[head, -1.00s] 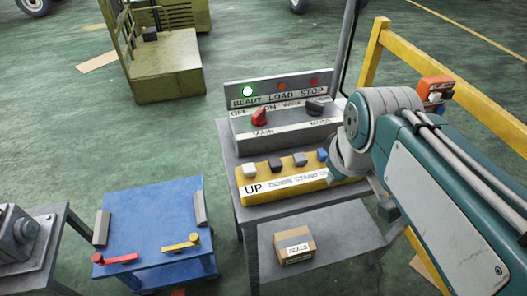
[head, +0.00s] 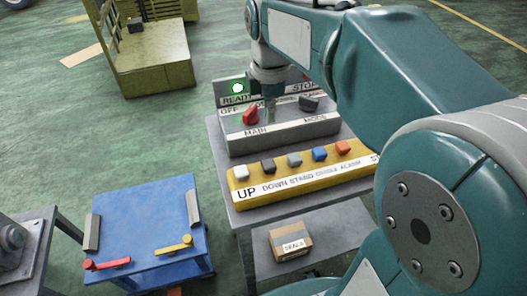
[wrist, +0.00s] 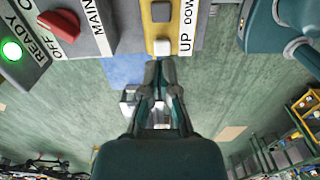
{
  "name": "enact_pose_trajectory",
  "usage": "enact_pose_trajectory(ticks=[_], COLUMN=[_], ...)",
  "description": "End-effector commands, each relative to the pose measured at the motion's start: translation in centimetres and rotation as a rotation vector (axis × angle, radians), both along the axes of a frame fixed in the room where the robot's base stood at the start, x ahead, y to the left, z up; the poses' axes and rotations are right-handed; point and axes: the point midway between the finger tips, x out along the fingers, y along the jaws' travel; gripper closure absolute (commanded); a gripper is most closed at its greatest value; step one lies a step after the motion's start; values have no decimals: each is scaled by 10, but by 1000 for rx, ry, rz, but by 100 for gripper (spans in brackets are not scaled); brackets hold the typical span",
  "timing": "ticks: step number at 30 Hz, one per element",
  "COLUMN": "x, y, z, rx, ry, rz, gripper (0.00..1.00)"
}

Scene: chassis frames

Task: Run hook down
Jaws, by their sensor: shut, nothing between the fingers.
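The yellow button panel (head: 240,199) lies on the grey stand, with a label reading UP, DOWN, STAND and more. The dark DOWN button (head: 268,166) is second from the left, beside the white UP button (head: 241,172). In the wrist view the dark button (wrist: 160,12) is at the top edge and the white button (wrist: 162,47) is just beyond my fingertips. My gripper (head: 270,116) points downward near the red MAIN knob (head: 250,115), behind the yellow panel in the head view. Its fingers (wrist: 159,68) are together and empty. No contact with a button is visible.
The grey control box (head: 285,135) has a lit green READY lamp (head: 237,88) and a black MODE knob (head: 310,102). A blue table (head: 150,220) stands to the left. A cardboard box (head: 290,242) sits on the lower shelf. My arm covers the right side.

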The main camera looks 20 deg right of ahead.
Motion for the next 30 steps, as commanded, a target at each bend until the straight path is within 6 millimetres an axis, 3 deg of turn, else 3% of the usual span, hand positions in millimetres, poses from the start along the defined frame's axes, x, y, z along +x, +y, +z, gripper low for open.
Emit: enact_pose_trajectory(ticks=[8,24,30], x=[-1,-1,-1], y=[0,0,0], z=[-7,-103,-131], rx=[0,0,0], ry=[2,4,2], rz=[-2,-3,-3], gripper=[100,100,100])
